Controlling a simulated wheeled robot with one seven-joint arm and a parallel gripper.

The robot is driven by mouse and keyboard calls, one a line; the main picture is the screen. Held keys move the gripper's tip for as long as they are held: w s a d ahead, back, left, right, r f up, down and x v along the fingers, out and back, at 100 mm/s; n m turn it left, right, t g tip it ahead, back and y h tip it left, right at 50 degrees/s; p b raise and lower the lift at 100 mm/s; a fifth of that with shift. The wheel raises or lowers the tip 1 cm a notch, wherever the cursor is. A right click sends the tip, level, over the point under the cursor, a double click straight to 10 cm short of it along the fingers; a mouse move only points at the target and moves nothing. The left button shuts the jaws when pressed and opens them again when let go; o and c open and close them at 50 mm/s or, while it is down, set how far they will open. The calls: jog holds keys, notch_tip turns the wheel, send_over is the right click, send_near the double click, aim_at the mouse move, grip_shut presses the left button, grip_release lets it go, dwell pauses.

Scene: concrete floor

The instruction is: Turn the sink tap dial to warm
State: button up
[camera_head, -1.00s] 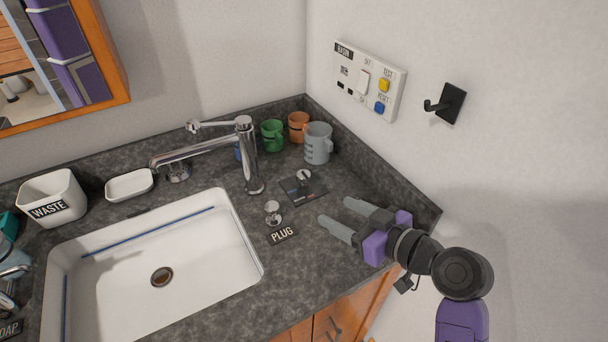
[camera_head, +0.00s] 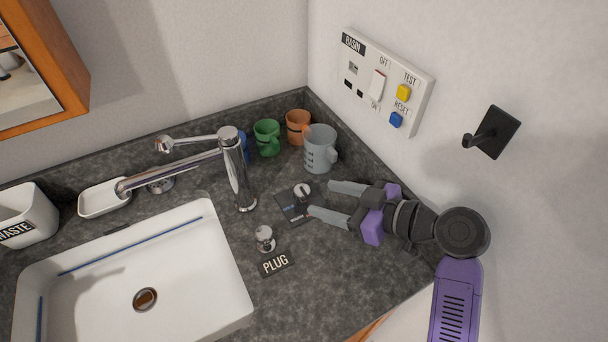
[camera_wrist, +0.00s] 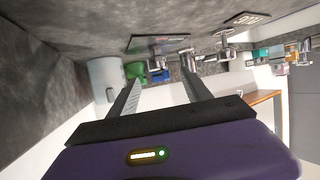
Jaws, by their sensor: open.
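The tap dial is a small chrome knob (camera_head: 301,190) on a dark plate (camera_head: 292,207) to the right of the chrome tap (camera_head: 237,170). Which setting it points to is too small to read. My gripper (camera_head: 320,198) is open, its two grey fingers pointing left toward the dial, with their tips close to the plate. Contact with the knob cannot be told. In the wrist view the fingers (camera_wrist: 157,70) are spread, with the plate (camera_wrist: 158,42) and chrome parts beyond and between them.
A grey mug (camera_head: 319,150) stands just behind the fingers, beside green (camera_head: 266,139) and orange (camera_head: 298,127) mugs. A plug knob (camera_head: 264,238) stands near the PLUG label (camera_head: 276,263). The white basin (camera_head: 228,290) is left; the wall with a switch panel (camera_head: 357,85) is right.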

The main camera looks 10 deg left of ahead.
aim_at(305, 192)
jog(key=shift+w+a+f, duration=0.1)
jog(key=shift+w+a, duration=0.1)
jog(key=shift+w, duration=0.05)
jog(key=p+x, duration=0.1)
jog(key=x, duration=0.6)
jog(key=shift+w+a+f, duration=0.1)
jog(key=shift+c, duration=0.5)
grip_shut()
